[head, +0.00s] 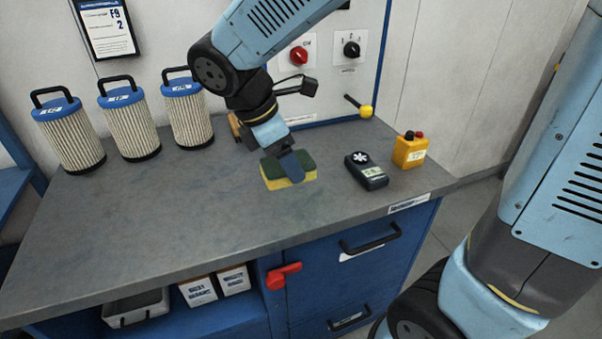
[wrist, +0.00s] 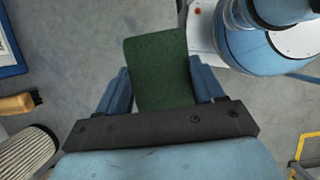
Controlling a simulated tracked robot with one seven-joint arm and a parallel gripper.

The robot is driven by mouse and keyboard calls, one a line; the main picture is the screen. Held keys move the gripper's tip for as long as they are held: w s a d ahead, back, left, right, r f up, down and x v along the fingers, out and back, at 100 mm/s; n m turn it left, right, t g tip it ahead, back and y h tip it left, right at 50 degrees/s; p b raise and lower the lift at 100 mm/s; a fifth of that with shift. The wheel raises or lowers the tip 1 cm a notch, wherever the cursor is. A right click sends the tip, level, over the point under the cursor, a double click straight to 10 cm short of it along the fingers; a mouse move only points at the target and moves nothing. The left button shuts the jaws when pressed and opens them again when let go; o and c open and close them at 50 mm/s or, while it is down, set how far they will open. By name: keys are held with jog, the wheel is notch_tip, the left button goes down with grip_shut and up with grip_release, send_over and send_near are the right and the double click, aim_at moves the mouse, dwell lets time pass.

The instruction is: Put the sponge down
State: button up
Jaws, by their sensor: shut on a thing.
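The sponge (head: 273,184) has a dark green top and a yellow lower layer. My gripper (head: 291,166) points down at it over the grey workbench (head: 200,215), with a blue finger across its near side. In the wrist view the sponge's green face (wrist: 158,62) sits between the two blue fingers of my gripper (wrist: 160,85), which are shut on it. The sponge is low over the middle of the bench top; I cannot tell whether its underside touches the surface.
A dark handheld meter (head: 366,171) and a yellow button box (head: 409,150) stand right of the sponge. Several pleated filters (head: 130,125) stand at the back left. A wooden handle (head: 234,125) shows behind my arm. The bench's left and front are clear.

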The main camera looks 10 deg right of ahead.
jog(key=w+d+f, duration=0.1)
jog(key=w+f, duration=0.2)
jog(key=w, duration=0.1)
jog(key=w+d+f, duration=0.1)
jog(key=w+f, duration=0.2)
jog(key=w, duration=0.1)
jog(key=w+d+f, duration=0.2)
jog(key=w+f, duration=0.1)
jog(key=w, duration=0.1)
jog(key=shift+d, duration=0.1)
jog(key=shift+w+d+f, duration=0.15)
jog(key=shift+w+f, duration=0.15)
jog(key=shift+f, duration=1.6)
jog(key=o, duration=1)
